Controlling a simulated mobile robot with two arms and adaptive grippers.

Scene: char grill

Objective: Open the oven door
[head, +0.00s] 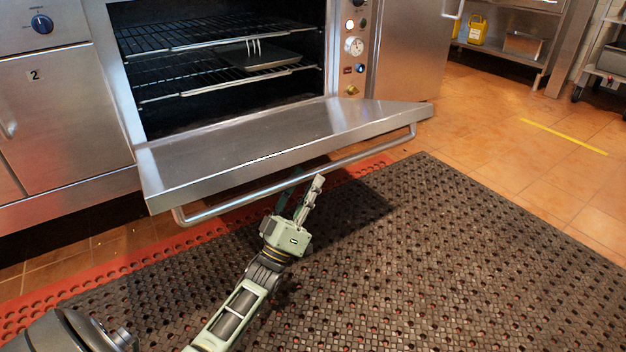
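The steel oven door (270,142) is folded down and lies nearly level in front of the oven cavity. Its bar handle (345,160) runs along the front edge. My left gripper (304,188) is just below and in front of the handle, near its middle. Its fingers are spread apart with nothing seen between them. One finger is partly hidden beneath the handle, and I cannot tell whether it touches the bar. My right gripper is not in view.
Inside the oven are wire racks (190,38) and a dark tray (262,58). Control knobs (354,46) line the right side. A steel cabinet (62,115) stands at the left. A black perforated mat (470,250) covers the floor; the tiled floor at right is clear.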

